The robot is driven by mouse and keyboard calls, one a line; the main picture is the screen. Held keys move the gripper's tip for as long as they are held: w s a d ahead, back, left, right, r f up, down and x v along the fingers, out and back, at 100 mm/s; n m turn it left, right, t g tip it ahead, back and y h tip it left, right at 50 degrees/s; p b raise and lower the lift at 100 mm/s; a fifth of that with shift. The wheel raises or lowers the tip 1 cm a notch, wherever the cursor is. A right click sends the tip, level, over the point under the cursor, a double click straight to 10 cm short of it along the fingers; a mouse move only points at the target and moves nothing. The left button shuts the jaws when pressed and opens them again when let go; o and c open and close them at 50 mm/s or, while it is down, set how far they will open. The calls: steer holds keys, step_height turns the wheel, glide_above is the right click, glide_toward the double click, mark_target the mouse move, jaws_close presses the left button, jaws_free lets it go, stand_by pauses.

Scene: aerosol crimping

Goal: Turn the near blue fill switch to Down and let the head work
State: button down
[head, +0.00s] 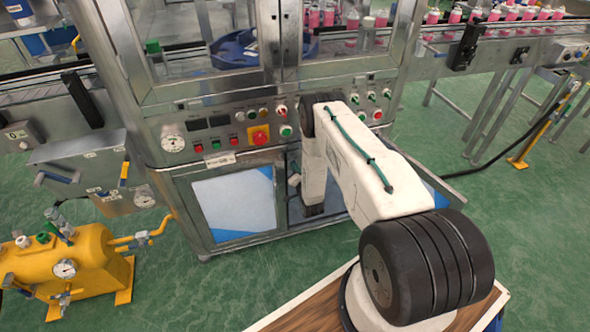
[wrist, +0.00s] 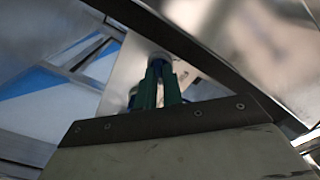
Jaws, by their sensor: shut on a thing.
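My gripper (wrist: 163,72) shows in the wrist view as two green fingers, close together, pointing away from the camera. Their tips are shut on a small round knob with a pale rim and blue on it (wrist: 178,66), which I take for the blue fill switch. The fingers cover most of it, so its setting cannot be read. A second round blue-and-pale thing (wrist: 132,93) shows just left of the fingers, partly hidden. In the head view my own arm hides the gripper and the switch, in front of the machine's lower front.
The steel machine's front panel (head: 222,125) carries gauges, buttons and a red stop button on yellow (head: 259,135). A yellow tank (head: 75,265) stands at the left. A conveyor (head: 510,40) carries pink cans at the back right. Green floor (head: 455,130) is open at the right.

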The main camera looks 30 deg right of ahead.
steer(key=c, duration=1.5)
jaws_free()
steer(key=shift+c, duration=0.2)
steer(key=v, duration=0.7)
steer(key=shift+s, duration=0.4)
steer(key=shift+a, duration=0.15)
